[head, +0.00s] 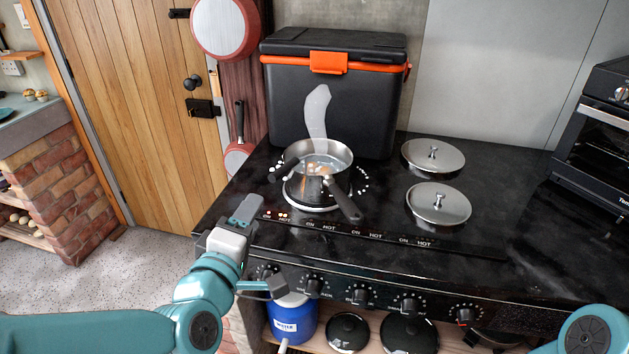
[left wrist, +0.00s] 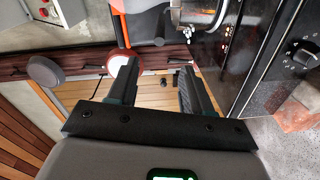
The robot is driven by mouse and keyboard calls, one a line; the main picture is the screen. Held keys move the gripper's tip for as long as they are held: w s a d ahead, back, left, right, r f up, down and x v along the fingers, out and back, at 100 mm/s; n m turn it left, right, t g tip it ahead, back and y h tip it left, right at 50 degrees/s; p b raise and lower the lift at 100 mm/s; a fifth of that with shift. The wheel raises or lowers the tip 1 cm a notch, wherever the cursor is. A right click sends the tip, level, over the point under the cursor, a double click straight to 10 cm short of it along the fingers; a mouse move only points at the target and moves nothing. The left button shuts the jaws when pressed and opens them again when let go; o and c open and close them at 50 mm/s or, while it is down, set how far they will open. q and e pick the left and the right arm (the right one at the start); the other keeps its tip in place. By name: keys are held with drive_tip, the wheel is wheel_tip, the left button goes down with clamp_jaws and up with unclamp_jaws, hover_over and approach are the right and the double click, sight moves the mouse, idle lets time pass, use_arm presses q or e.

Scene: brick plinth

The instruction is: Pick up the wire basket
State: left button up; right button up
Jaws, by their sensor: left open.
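I cannot make out a wire basket in either view. My left gripper (head: 262,248) is open and empty at the front left corner of the black stove. Its fingers are spread, one near the stove top and one lower in front of the knobs. In the left wrist view my left gripper (left wrist: 157,82) shows two dark fingers apart with nothing between them. My right gripper is outside both views; only a teal part of that arm shows at the lower right of the head view.
A steaming saucepan (head: 318,158) stands on the stove (head: 480,225), its handle toward the front. Two round lids (head: 438,203) lie to its right. A black cooler box (head: 335,105) stands behind. A brick plinth (head: 60,195) and wooden door (head: 140,90) are at left. A blue tub (head: 290,322) sits below.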

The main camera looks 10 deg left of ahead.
use_arm(q)
drive_tip(key=shift+w+p, duration=1.2)
drive_tip(key=shift+p, duration=2.1)
drive_tip(key=p, duration=0.2)
approach(281, 168)
drive_tip(key=w, duration=0.2)
drive_tip(key=w+f, duration=0.1)
drive_tip(key=w, duration=0.1)
drive_tip(key=shift+w+a+f, duration=0.1)
drive_tip(key=shift+w+a, duration=0.05)
drive_tip(key=shift+w, duration=0.15)
drive_tip(key=shift+w+a, duration=0.1)
drive_tip(key=shift+w, duration=0.05)
drive_tip(key=shift+w+p, duration=0.2)
drive_tip(key=shift+p, duration=0.1)
drive_tip(key=w+p, duration=0.1)
drive_tip(key=w, duration=0.1)
drive_tip(key=w+p, duration=0.1)
drive_tip(key=w, duration=0.2)
drive_tip(key=shift+f, duration=0.25)
drive_tip(key=shift+s+d+r, duration=0.1)
drive_tip(key=shift+s+d, duration=0.05)
drive_tip(key=shift+d, duration=0.05)
drive_tip(key=shift+c, duration=0.4)
clamp_jaws()
